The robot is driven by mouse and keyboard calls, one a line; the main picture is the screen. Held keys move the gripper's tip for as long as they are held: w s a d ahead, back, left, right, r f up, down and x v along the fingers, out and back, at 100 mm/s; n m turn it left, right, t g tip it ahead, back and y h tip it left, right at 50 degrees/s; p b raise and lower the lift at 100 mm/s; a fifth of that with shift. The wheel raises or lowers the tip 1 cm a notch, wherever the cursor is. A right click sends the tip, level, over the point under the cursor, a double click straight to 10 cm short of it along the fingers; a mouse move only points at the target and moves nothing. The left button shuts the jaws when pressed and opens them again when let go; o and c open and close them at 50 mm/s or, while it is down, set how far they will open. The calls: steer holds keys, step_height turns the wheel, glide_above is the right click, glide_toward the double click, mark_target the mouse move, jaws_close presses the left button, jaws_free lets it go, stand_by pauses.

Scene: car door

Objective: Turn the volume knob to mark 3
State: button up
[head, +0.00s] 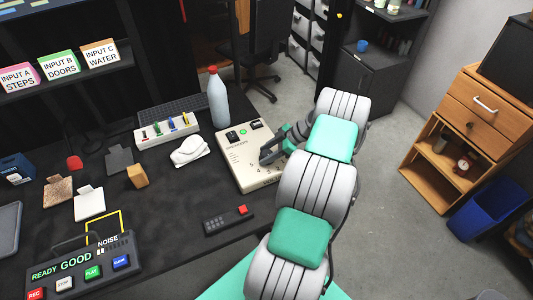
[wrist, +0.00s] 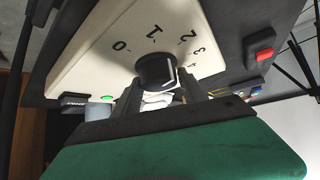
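The volume knob (wrist: 155,71) is a round black dial on a cream panel (wrist: 110,30), seen in the wrist view. Printed numbers curve around it, with 0, 1, 2 and 3 readable. A pale line shows on the knob's right side, but I cannot tell exactly which mark it points to. My gripper (wrist: 160,88) has its two dark fingers apart, one on each side of the knob's near edge. I cannot tell whether they touch it. In the head view my gripper (head: 268,156) is over the cream panel (head: 240,172) and hides the knob.
A bottle with a red cap (head: 217,100) stands behind the panel. A white box with coloured sliders (head: 167,131) and a crumpled white cloth (head: 190,151) lie to its left. A dark remote with a red button (head: 225,220) lies in front. Floor is open to the right.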

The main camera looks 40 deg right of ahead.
steer(key=c, duration=0.9)
steer(key=shift+m+h+b, duration=0.3)
steer(key=shift+m+b, duration=0.1)
steer(key=shift+m, duration=0.1)
steer(key=shift+f+m+t+h+b, duration=0.1)
steer(key=shift+m+t+h+b, duration=0.4)
steer(key=shift+m+t+b, duration=0.3)
steer(key=shift+m+t+h+b, duration=0.5)
steer(key=shift+m+h+b, duration=0.3)
steer(key=shift+m+h, duration=1.1)
steer(key=shift+m+y, duration=0.3)
steer(key=shift+m, duration=0.1)
steer(key=o, duration=1.3)
steer(key=shift+o, duration=0.2)
